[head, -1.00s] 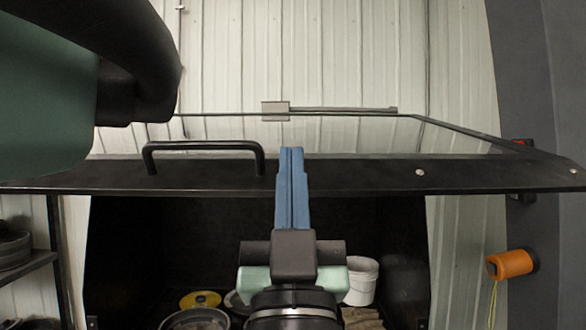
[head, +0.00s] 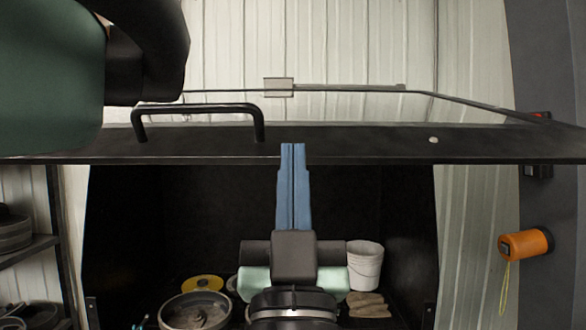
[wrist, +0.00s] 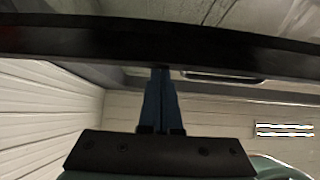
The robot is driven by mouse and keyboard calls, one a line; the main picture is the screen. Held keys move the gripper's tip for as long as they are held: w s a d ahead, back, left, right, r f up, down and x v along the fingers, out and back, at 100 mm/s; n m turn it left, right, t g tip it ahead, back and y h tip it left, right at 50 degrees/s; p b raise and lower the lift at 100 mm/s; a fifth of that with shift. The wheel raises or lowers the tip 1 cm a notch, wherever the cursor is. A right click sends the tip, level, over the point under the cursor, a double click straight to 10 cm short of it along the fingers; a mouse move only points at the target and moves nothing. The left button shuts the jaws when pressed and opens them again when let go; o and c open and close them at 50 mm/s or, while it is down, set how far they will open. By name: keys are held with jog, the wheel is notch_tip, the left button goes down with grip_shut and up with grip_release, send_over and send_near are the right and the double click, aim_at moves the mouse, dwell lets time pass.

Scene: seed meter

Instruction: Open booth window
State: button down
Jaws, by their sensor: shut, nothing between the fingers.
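The booth window (head: 360,142) is a glazed panel in a black frame, raised and tilted up over the dark booth opening. Its black bar handle (head: 200,108) is on the lower frame rail, left of my gripper. My gripper (head: 292,146) has blue fingers that are shut and empty. The fingertips are at the lower edge of the frame rail, right of the handle; I cannot tell whether they touch it. In the wrist view, the dark frame rail (wrist: 220,48) crosses above the fingertips (wrist: 160,70).
Inside the booth are a round metal pan (head: 195,312), a yellow disc (head: 202,284), a white bucket (head: 365,262) and tan gloves (head: 370,305). An orange cylinder (head: 525,244) hangs at the right. A shelf (head: 28,252) stands at the left.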

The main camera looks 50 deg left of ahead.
notch_tip(320, 180, down, 6)
jog(key=w+a+b, duration=0.1)
jog(key=b, duration=0.3)
jog(key=shift+w+a+g+b, duration=0.15)
jog(key=shift+a+g+b, duration=0.1)
jog(key=shift+g+b, duration=0.1)
jog(key=shift+r, duration=0.1)
